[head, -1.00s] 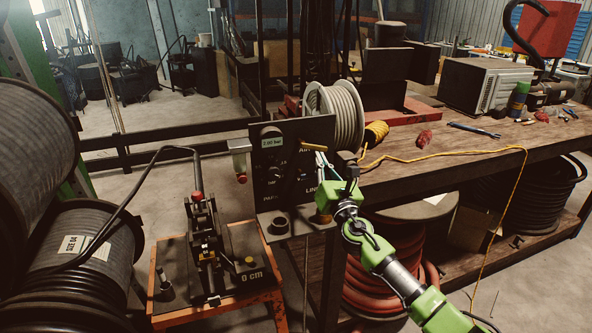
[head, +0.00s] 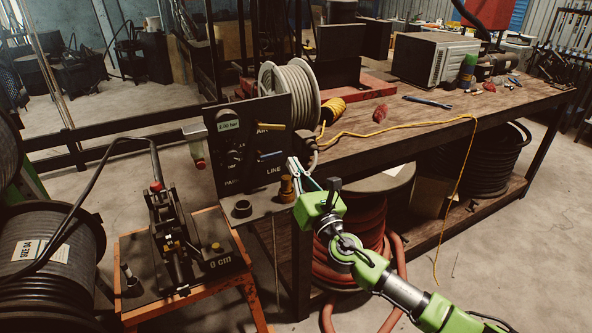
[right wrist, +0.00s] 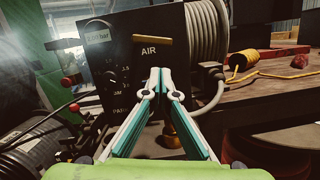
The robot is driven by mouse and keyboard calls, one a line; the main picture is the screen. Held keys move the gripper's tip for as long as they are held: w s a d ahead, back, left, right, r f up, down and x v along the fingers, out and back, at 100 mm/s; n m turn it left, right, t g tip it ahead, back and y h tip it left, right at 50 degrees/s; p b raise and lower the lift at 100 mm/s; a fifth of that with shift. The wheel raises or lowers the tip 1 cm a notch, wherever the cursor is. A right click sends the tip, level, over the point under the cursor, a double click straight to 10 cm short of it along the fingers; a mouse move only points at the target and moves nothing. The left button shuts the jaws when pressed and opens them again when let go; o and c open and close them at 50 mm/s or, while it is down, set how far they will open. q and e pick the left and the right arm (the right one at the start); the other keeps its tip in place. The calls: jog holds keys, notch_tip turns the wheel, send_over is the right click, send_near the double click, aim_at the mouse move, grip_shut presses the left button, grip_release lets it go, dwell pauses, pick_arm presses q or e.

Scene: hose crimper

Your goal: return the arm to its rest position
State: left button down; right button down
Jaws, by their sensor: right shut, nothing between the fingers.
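My right arm (head: 370,270) is green and grey and reaches in from the lower right in the head view. Its right gripper (head: 293,163) is shut and empty, in front of the lower right part of the black control panel (head: 228,150). In the right wrist view the teal and white fingertips (right wrist: 160,72) meet in front of the panel, below a yellow lever (right wrist: 137,41) marked AIR. I cannot tell from these views whether they touch the panel. My left gripper is not in view.
A crimper (head: 170,235) stands on an orange-framed stand at left. A hose reel (head: 62,245) is at far left. The wooden workbench (head: 400,140) holds a grey hose spool (head: 290,90), a yellow cord and a microwave-like box (head: 440,60). Red hose (head: 350,235) is coiled below.

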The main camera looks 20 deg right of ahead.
jog(key=shift+s+f, duration=0.1)
jog(key=shift+s, duration=0.45)
